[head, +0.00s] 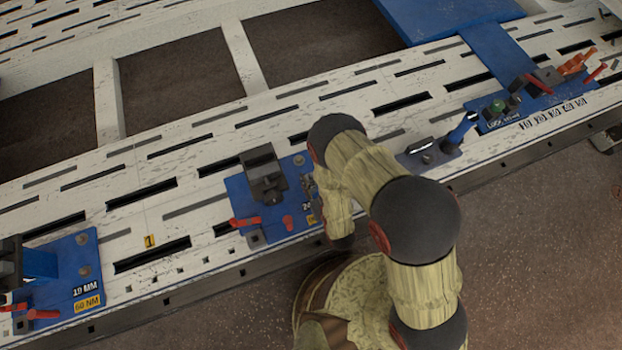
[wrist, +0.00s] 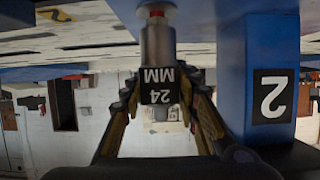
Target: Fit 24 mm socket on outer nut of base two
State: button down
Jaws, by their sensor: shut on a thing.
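My gripper (wrist: 160,95) is shut on the 24 mm socket, a grey metal cylinder (wrist: 158,42) with a black "24 MM" label (wrist: 160,85). A small red part (wrist: 156,12) shows at the socket's far end; I cannot tell whether it is inside or only lined up. A blue post (wrist: 262,40) with a black "2" plate (wrist: 270,95) stands close on the right. In the head view, a blue base plate (head: 240,191) carries a dark clamp block (head: 264,176). My arm hides its right part, and the gripper cannot be made out there. The outer nut is not clearly identifiable.
Red handles (head: 245,222) lie at the plate's front edge. Another blue base (head: 80,255) marked 19 MM is at the left. A blue tool holder (head: 525,105) stands at the right. The slotted white frame (head: 150,195) has bare stretches between them.

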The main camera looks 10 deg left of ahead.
aim_at(311, 175)
jog(key=shift+f+b, duration=0.8)
jog(key=shift+f, duration=0.2)
jog(key=c, duration=1.4)
grip_release()
jog(key=shift+o, duration=0.7)
jog(key=shift+r, duration=5)
